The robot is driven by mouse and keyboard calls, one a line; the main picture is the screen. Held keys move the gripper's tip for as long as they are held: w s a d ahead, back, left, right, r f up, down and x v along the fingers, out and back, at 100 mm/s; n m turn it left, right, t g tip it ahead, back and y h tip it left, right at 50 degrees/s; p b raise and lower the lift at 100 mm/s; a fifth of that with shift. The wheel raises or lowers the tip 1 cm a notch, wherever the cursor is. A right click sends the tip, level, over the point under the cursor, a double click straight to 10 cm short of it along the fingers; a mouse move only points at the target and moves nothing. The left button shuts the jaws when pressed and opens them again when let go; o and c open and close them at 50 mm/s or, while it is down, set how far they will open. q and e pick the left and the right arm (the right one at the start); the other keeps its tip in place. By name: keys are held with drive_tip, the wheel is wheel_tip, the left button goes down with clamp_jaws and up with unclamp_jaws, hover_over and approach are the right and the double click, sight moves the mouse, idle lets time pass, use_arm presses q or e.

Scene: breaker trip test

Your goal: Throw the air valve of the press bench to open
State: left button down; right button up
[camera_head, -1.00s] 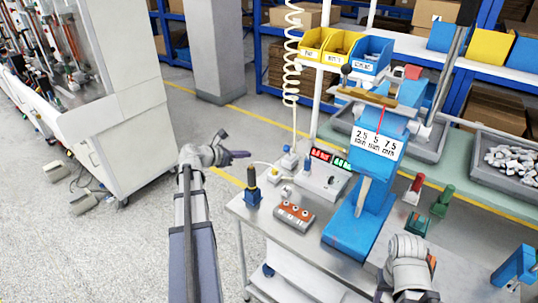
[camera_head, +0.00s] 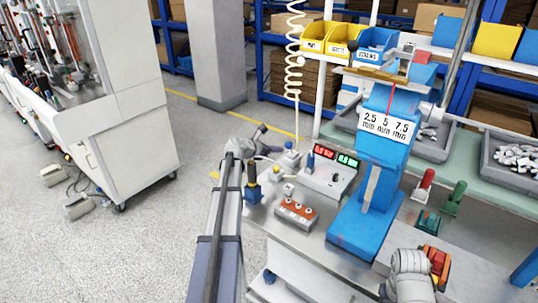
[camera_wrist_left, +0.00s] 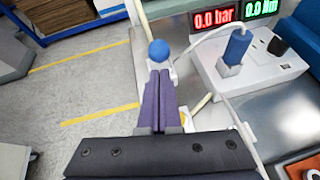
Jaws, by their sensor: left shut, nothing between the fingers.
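The small valve with a blue ball knob (camera_head: 289,145), which looks like the air valve, stands at the back left edge of the press bench (camera_head: 318,240). In the left wrist view its blue knob (camera_wrist_left: 159,52) is just beyond my fingertips, on a pale stem partly hidden by them.
The panel (camera_head: 328,180) has a blue lever (camera_wrist_left: 236,45) and a red display (camera_wrist_left: 214,18) reading 0.0 bar. A black-handled tool in a blue holder (camera_head: 252,194), a button block (camera_head: 296,212) and the blue press (camera_head: 365,225) stand nearby.

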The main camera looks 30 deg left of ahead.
use_arm(q)
drive_tip(key=shift+x, duration=0.8)
drive_tip(key=shift+r, duration=0.1)
drive_tip(key=w+r+g+p, duration=0.2)
drive_tip(key=p, duration=0.3)
drive_tip(key=w+r+g+p, duration=0.2)
drive_tip(key=p, duration=0.4)
drive_tip(key=shift+d+g+y, duration=0.15)
drive_tip(key=shift+g+y, duration=0.15)
drive_tip(key=shift+g, duration=0.1)
drive_tip(key=w+g+p, duration=0.2)
drive_tip(key=w, duration=0.4)
drive_tip(key=shift+d+n+g+p, duration=0.3)
drive_tip(key=shift+p, duration=0.05)
drive_tip(key=shift+w, duration=0.2)
